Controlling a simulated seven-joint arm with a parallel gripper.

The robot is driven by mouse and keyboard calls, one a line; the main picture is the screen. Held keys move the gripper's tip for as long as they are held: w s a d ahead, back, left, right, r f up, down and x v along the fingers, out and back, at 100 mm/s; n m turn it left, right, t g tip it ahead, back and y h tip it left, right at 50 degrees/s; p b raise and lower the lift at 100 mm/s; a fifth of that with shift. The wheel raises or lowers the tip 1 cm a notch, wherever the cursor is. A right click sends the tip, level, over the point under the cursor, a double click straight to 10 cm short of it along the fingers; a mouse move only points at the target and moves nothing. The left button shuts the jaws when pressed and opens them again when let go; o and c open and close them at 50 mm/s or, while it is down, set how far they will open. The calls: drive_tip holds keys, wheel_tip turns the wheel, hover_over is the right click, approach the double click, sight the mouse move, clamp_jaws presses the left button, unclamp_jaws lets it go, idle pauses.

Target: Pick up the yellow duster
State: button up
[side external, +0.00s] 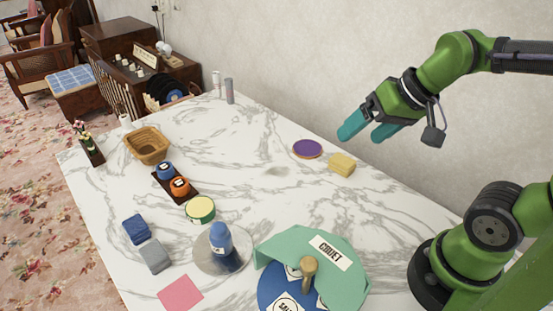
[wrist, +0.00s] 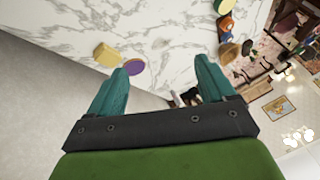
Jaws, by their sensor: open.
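The yellow duster (side external: 342,165) is a small yellow block on the marble table, near the wall-side edge. It also shows in the wrist view (wrist: 107,54) at the upper left, beyond the left fingertip. My gripper (side external: 366,134) has two teal fingers and hangs in the air above the table, near the duster and apart from it. In the wrist view my gripper (wrist: 163,75) is open, with nothing between its fingers. Nothing covers the duster in either view.
A purple disc (side external: 307,148) lies right beside the duster. The white wall (side external: 300,60) runs along the table's back edge.

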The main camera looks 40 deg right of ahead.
drive_tip(key=w+d+f+g, duration=0.3)
drive_tip(key=w+d, duration=0.3)
drive_tip(key=w, duration=0.1)
drive_tip(key=n+g+h, duration=0.2)
drive_tip(key=n+g, duration=0.1)
drive_tip(key=n, duration=0.2)
approach(344, 161)
wheel_tip(344, 161, down, 5)
drive_tip(key=shift+w+d, duration=0.1)
drive_tip(key=shift+w, duration=0.1)
wheel_tip(344, 161, down, 5)
drive_tip(key=shift+s+d+f, duration=0.1)
drive_tip(key=shift+s, duration=0.05)
drive_tip(key=c, duration=1)
drive_tip(key=shift+c, duration=0.2)
